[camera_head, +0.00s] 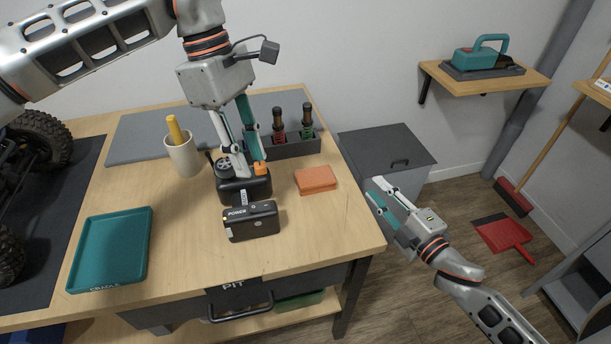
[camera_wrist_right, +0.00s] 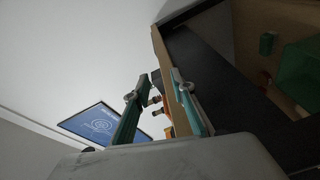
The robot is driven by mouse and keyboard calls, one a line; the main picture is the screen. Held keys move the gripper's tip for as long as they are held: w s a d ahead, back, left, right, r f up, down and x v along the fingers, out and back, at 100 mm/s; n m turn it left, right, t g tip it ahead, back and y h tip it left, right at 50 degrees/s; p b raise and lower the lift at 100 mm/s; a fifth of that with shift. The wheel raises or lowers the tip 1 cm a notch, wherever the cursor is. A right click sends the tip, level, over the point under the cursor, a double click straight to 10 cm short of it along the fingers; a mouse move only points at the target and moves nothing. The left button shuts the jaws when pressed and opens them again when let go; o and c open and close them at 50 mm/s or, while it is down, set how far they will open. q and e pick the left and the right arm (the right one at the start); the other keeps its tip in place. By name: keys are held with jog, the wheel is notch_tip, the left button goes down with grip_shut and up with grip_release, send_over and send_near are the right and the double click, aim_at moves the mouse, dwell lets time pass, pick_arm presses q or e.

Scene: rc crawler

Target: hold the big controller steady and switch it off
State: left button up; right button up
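The big controller (camera_head: 232,191) is a black unit with a small wheel and an orange part on top, standing near the middle of the wooden table. A black box marked POWER (camera_head: 252,225) sits directly in front of it; I cannot tell whether the two are joined. My left gripper (camera_head: 250,168) points down onto the controller's top, between the wheel and the orange part. Its fingers are close together and hide what lies between them. My right gripper (camera_head: 373,191) is open and empty, off the table's right edge; its parted fingers also show in the right wrist view (camera_wrist_right: 158,103).
An orange block (camera_head: 316,180) lies right of the controller. Behind are a cup (camera_head: 182,156) with a yellow handle and a rack (camera_head: 292,149) holding dampers. A teal tray (camera_head: 111,248) lies at the left front. A grey cabinet (camera_head: 385,145) stands beyond the right edge.

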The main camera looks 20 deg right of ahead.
jog(key=w+a+r+n+y, duration=0.1)
jog(key=w+r+n+y, duration=0.2)
jog(key=r+n, duration=0.35)
jog(key=w+a+r+n+y, duration=0.2)
jog(key=r+n+y, duration=0.1)
jog(key=r+n, duration=0.3)
jog(key=n+g+y, duration=0.5)
jog(key=n+g, duration=0.2)
jog(key=n, duration=0.9)
send_near(266, 168)
jog(key=shift+w+d+r, duration=0.1)
jog(key=shift+w+r, duration=0.35)
jog(key=shift+w, duration=0.2)
jog(key=shift+s+a+f+n, duration=0.15)
jog(key=shift+a+f+n, duration=0.2)
jog(key=shift+a, duration=0.2)
jog(key=x, duration=0.7)
jog(key=shift+a, duration=0.25)
